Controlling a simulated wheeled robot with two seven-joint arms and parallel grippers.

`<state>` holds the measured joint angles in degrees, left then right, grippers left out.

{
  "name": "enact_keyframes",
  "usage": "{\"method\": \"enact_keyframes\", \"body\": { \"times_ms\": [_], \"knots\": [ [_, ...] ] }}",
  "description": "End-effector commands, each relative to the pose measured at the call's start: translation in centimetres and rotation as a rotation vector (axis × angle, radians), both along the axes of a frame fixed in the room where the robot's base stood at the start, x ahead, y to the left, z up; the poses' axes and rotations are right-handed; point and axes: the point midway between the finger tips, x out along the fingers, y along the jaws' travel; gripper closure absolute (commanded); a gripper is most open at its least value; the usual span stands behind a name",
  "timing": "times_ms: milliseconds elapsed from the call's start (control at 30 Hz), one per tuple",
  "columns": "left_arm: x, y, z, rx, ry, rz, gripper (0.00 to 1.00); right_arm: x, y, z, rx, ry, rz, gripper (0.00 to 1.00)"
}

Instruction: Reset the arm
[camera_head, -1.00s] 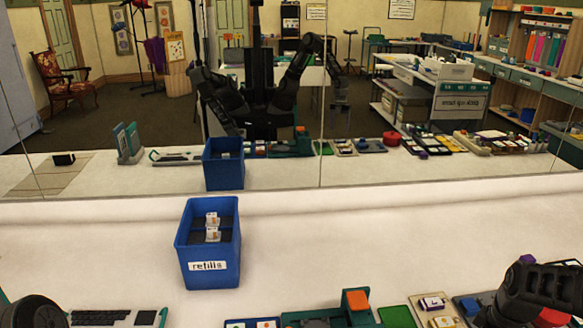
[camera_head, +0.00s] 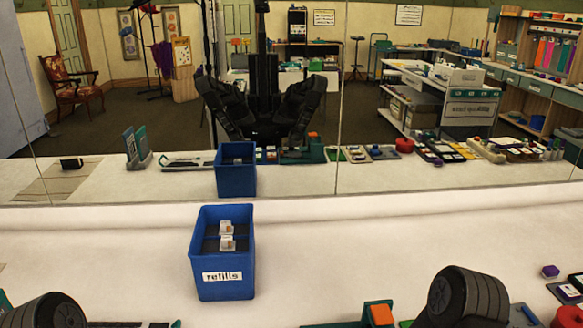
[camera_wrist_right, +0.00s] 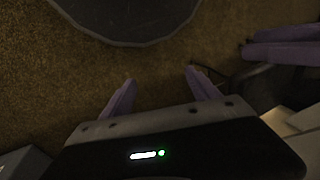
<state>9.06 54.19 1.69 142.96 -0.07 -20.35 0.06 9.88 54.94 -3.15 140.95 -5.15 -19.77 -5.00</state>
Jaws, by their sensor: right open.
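In the head view, black rounded links of my two arms show at the bottom left and bottom right, over the counter's near edge. Neither gripper shows there. In the right wrist view my right gripper (camera_wrist_right: 160,76) has its two purple fingers apart, with nothing between them and brown carpet beyond. Two purple finger-like parts, seemingly of my left gripper (camera_wrist_right: 246,46), lie at the upper right of that view; their gap is unclear. The mirror shows both my arms folded close to my column.
A blue bin (camera_head: 222,288) labelled "refills" stands on the white counter (camera_head: 330,250) with small white boxes inside. An orange block (camera_head: 381,315) on a green piece and a purple piece (camera_head: 550,271) are near the front. A mirror stands behind. The counter's middle is clear.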

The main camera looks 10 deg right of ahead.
Motion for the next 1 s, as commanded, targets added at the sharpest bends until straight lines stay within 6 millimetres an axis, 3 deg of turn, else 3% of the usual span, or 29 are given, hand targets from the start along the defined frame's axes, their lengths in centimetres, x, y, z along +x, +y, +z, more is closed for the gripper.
{"method": "enact_keyframes", "body": {
  "times_ms": [33, 67, 100, 200, 400, 600, 900, 1000],
  "knots": [
    [0.0, 0.0, 1.7, 0.000, 0.000, 0.000, 0.60, -0.4, 2.4, 2.9, 0.036, 0.023, -0.056, 0.30],
    [0.0, 0.0, 2.2, 0.000, 0.000, 0.000, 0.60, -0.8, 3.8, 4.2, 0.057, 0.041, -0.098, 0.30],
    [-0.1, 0.1, 4.2, 0.001, 0.004, 0.001, 0.60, -0.9, 3.6, 6.1, 0.052, 0.051, -0.112, 0.30],
    [-0.4, 0.4, 7.4, 0.011, 0.016, 0.003, 0.60, -1.0, 3.2, 9.2, 0.041, 0.059, -0.111, 0.30],
    [-0.9, 0.7, 12.1, 0.022, 0.039, 0.007, 0.60, -1.5, 2.7, 13.8, 0.027, 0.079, -0.112, 0.30],
    [-1.1, 0.9, 13.2, 0.028, 0.048, 0.009, 0.60, -1.7, 2.5, 14.9, 0.021, 0.087, -0.113, 0.30],
    [-1.1, 0.9, 12.9, 0.028, 0.048, 0.009, 0.60, -1.6, 2.5, 14.7, 0.021, 0.086, -0.114, 0.30],
    [-1.0, 0.9, 11.8, 0.027, 0.044, 0.008, 0.60, -1.6, 2.6, 13.5, 0.023, 0.083, -0.112, 0.30]
  ]
}}
